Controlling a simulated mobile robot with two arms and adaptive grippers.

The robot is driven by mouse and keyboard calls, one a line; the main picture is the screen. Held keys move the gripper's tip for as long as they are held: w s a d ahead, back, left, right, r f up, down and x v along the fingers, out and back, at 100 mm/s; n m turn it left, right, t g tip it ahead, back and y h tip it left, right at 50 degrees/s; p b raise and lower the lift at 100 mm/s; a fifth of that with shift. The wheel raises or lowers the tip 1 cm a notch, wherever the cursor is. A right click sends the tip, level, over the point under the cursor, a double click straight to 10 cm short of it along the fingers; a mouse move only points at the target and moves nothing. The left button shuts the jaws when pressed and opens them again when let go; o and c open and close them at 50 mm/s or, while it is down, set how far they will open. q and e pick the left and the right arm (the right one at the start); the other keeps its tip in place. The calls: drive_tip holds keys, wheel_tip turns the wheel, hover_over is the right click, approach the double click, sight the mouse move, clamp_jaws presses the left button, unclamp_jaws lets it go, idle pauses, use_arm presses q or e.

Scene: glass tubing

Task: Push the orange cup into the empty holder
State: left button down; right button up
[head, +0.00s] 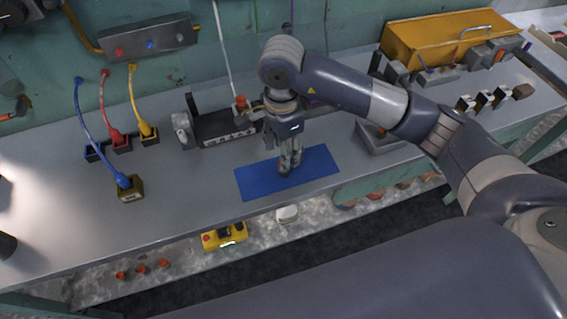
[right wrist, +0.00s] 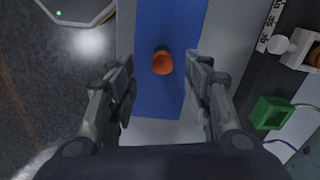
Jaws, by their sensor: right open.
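My right gripper (head: 289,165) points down over the blue mat (head: 250,184) on the bench, its fingers close above the mat. In the right wrist view my right gripper (right wrist: 162,90) is open, with the fingers wide apart and nothing between the tips. The orange cup (right wrist: 162,63) is on the blue mat (right wrist: 153,101), in line with the gap between the fingers and apart from both. The gripper hides the cup in the head view. I cannot make out the empty holder with certainty. My left gripper is not in view.
A black device (head: 222,128) stands behind the mat. Blue, red and yellow cables run to small blocks on the left. A yellow toolbox (head: 440,42) is at the back right. A green block (right wrist: 270,113) lies right of the gripper in the wrist view.

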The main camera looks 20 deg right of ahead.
drive_tip(key=shift+w+f, duration=0.3)
drive_tip(key=shift+f, duration=0.4)
drive_tip(key=f, duration=0.1)
drive_tip(key=f+p, duration=0.2)
drive_tip(key=f, duration=0.1)
drive_tip(key=shift+s+d, duration=0.2)
drive_tip(key=shift+d, duration=0.05)
drive_tip(key=shift+w+f, duration=0.15)
drive_tip(key=shift+f, duration=0.25)
drive_tip(key=c, duration=1)
